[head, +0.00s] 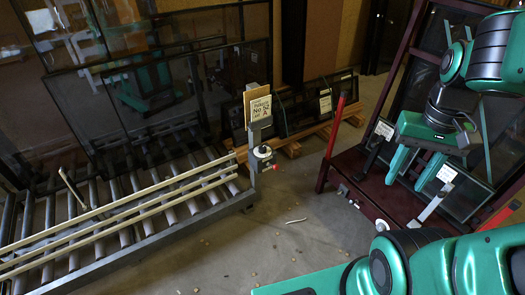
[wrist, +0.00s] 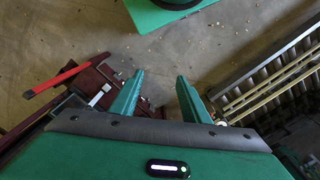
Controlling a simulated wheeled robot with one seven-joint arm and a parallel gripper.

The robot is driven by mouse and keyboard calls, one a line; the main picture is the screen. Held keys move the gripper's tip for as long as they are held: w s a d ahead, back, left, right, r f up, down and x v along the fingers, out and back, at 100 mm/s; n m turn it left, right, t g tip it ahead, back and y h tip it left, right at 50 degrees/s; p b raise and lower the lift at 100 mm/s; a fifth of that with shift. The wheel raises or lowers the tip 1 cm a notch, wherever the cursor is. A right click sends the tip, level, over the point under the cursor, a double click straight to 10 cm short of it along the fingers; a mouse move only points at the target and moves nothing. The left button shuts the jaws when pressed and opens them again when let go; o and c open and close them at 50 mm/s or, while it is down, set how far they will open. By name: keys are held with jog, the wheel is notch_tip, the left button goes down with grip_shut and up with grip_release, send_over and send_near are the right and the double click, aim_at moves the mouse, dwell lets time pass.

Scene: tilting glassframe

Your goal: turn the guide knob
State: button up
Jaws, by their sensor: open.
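The guide knob (head: 263,152) is a small pale round piece with a dark part and a red tip. It sits on a grey post at the right end of the roller conveyor (head: 232,205). My gripper (head: 406,184) is open and empty, with two green fingers pointing down. In the head view it is well to the right of the knob, in front of the dark red rack. In the wrist view the gripper (wrist: 160,76) is spread over bare floor. A small pale and red piece, possibly the knob, shows beside the right finger, partly hidden by the gripper body.
Glass frames (head: 170,90) lean behind the conveyor. A label card (head: 260,108) stands above the knob. The dark red rack (head: 345,165) with red bars stands at right. The concrete floor (head: 290,200) between conveyor and rack is mostly clear, with small scraps.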

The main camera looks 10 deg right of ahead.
jog(key=shift+o, duration=0.2)
jog(key=shift+s+d+r, duration=0.1)
jog(key=shift+s+r, duration=0.1)
jog(key=shift+s, duration=0.1)
jog(key=w+d+f+n+t+h, duration=0.1)
jog(key=w+d+f, duration=0.15)
jog(key=w, duration=0.75)
jog(key=w+d+f+t+h, duration=0.2)
jog(key=w+d, duration=0.1)
jog(key=w, duration=0.7)
jog(key=w+a+f+n+t, duration=0.1)
jog(key=w+f+t, duration=0.1)
jog(key=w+f, duration=0.5)
jog(key=w+a+f+n+t, duration=0.1)
jog(key=w+f, duration=0.1)
jog(key=w, duration=0.9)
jog(key=n+t+y, duration=0.4)
jog(key=t, duration=0.4)
send_near(263, 149)
jog(key=x, duration=0.9)
